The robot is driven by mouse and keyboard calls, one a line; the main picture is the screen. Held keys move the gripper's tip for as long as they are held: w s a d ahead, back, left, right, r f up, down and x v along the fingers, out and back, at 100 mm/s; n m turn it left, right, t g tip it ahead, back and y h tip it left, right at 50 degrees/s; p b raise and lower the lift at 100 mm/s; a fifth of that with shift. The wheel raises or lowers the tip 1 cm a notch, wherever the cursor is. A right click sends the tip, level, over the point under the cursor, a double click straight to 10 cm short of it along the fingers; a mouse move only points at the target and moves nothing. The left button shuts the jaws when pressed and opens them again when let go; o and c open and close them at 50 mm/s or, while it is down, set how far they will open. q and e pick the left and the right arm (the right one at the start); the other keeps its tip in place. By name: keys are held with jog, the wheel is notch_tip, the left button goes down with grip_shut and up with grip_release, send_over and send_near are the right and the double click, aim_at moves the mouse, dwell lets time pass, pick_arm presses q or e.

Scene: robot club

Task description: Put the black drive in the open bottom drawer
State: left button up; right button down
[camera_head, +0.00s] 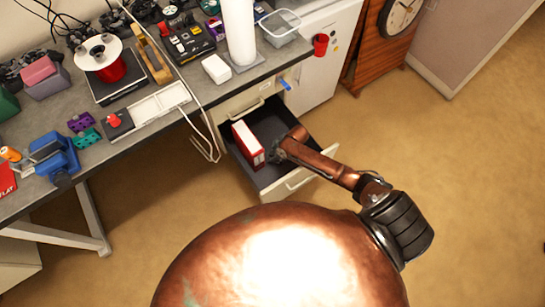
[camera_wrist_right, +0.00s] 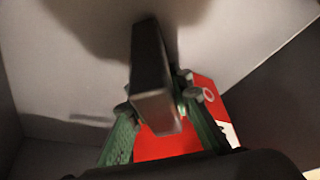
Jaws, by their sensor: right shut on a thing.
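The open bottom drawer (camera_head: 298,181) is pulled out below the bench, its dark inside partly hidden by my right arm. My right gripper (camera_head: 280,152) reaches down into the drawer opening, beside a red and white box. In the right wrist view my right gripper (camera_wrist_right: 160,100) has its green fingers shut on the black drive (camera_wrist_right: 151,70), a dark block. The drive stands out from the fingers over the pale drawer floor (camera_wrist_right: 235,40); I cannot tell whether it touches the floor. In the head view the drive is hidden. My left gripper is not in view.
The red and white box (camera_head: 248,144) stands in the drawer's left part; its red side (camera_wrist_right: 165,146) shows behind the fingers. A closed drawer (camera_head: 238,101) is above. The bench (camera_head: 135,140) holds tools, a blue vise (camera_head: 55,157) and a clear tub (camera_head: 279,27).

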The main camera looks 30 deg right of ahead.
jog(key=c, duration=1.7)
grip_release()
jog(key=shift+c, duration=0.2)
pick_arm(q)
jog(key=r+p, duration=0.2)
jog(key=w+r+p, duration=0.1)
jog(key=p, duration=0.1)
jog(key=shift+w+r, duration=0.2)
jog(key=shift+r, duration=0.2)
pick_arm(e)
jog(key=v, duration=1.2)
jog(key=shift+r, duration=0.1)
